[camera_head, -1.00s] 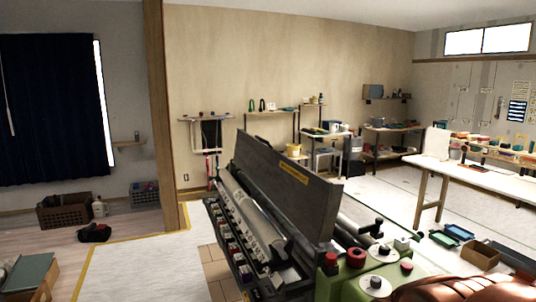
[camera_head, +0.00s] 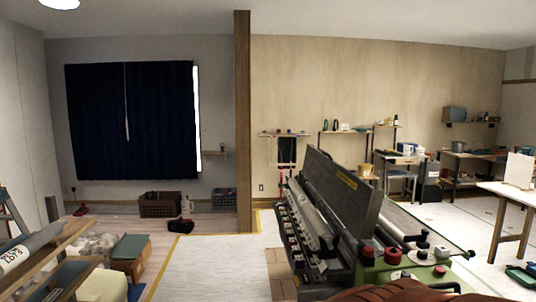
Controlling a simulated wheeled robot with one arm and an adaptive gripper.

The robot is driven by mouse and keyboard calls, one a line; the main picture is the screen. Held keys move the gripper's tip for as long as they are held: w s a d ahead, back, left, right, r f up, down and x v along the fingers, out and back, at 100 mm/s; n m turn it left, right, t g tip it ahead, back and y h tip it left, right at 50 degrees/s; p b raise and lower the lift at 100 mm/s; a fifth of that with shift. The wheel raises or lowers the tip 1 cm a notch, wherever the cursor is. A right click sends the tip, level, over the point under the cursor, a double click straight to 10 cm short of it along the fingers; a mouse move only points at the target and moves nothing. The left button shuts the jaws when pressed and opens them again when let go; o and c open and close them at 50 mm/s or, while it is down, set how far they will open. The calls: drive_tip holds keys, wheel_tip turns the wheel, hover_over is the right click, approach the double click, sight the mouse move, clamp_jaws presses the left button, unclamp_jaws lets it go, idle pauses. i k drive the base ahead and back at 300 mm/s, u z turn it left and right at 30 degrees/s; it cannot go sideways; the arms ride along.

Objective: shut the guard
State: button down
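The wallpaper paster (camera_head: 386,272) stands in the lower right of the head view, with a green near end. A long dark grey panel (camera_head: 340,200), which looks like its guard, stands raised and steeply tilted along the machine, with a yellow label near its top edge. A pale roller (camera_head: 312,219) lies exposed along the panel's left side. Red and black knobs (camera_head: 391,253) sit on the green end. My gripper is not in view, so its state and distance from the panel cannot be seen.
A white table (camera_head: 508,192) stands at the right. Shelves with small goods line the back wall. A wooden post (camera_head: 243,120) rises left of the machine. Boxes and rolls (camera_head: 30,250) crowd the lower left. Pale floor (camera_head: 205,262) left of the machine is clear.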

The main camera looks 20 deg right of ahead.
sight(357, 203)
drive_tip(key=u, duration=0.25)
drive_tip(key=i, duration=2.8)
drive_tip(key=z, duration=0.95)
drive_tip(key=i, duration=1)
drive_tip(key=z, duration=0.4)
